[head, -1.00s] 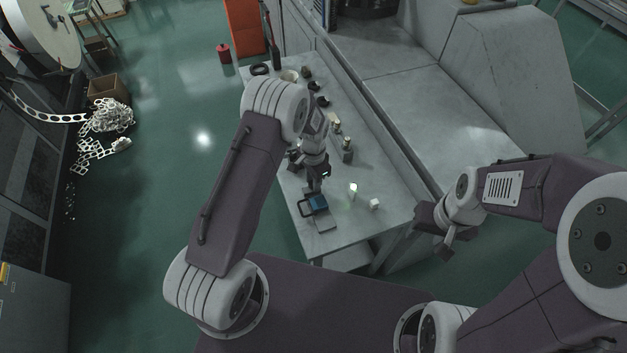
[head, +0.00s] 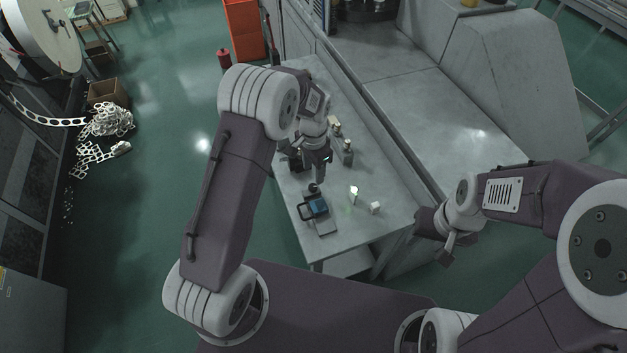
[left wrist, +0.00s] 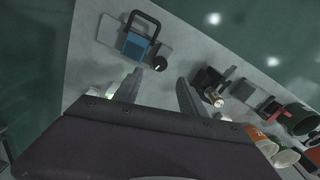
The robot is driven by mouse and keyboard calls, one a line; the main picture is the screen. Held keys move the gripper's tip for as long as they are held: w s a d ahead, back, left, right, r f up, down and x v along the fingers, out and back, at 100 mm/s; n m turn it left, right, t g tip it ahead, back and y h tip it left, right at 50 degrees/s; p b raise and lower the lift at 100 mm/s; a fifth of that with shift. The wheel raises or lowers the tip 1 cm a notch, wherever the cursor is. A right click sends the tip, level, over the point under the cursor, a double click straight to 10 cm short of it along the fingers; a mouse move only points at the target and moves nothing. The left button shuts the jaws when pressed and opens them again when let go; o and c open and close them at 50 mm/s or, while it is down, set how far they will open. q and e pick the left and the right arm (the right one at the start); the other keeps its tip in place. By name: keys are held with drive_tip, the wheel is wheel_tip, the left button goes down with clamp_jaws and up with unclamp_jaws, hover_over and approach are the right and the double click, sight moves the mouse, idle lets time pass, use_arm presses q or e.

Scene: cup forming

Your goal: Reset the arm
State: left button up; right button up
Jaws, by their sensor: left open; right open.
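My left gripper (head: 319,172) is above the table in the head view, a little behind a blue device with a dark handle (head: 317,207). In the left wrist view its two fingers (left wrist: 158,88) are apart with nothing between them. The blue device (left wrist: 136,46) lies beyond the fingertips there, with a small dark round knob (left wrist: 160,64) beside it. My right gripper (head: 447,247) hangs off the table's right side, open and empty. Its fingers are small in the head view.
The grey table (head: 345,235) bears a small white block (head: 375,208) and a small upright piece with a bright top (head: 354,191). Several small items stand behind my left gripper, including a dark bottle (head: 347,150). In the left wrist view, cups (left wrist: 286,157) stand at the lower right.

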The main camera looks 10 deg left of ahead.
use_arm(q)
drive_tip(key=shift+r, duration=0.85)
drive_tip(key=shift+a, duration=0.1)
wheel_tip(320, 180, up, 6)
drive_tip(key=s+a+n+t+b, duration=0.1)
drive_tip(key=s+a, duration=0.1)
drive_tip(key=a, duration=0.1)
drive_tip(key=s+a+f+n, duration=0.2)
drive_tip(key=s+n, duration=0.5)
drive_tip(key=s, duration=0.9)
drive_tip(key=shift+s+f+n+b, duration=0.15)
drive_tip(key=shift+f+n+b, duration=0.05)
drive_tip(key=shift+n+b, duration=0.2)
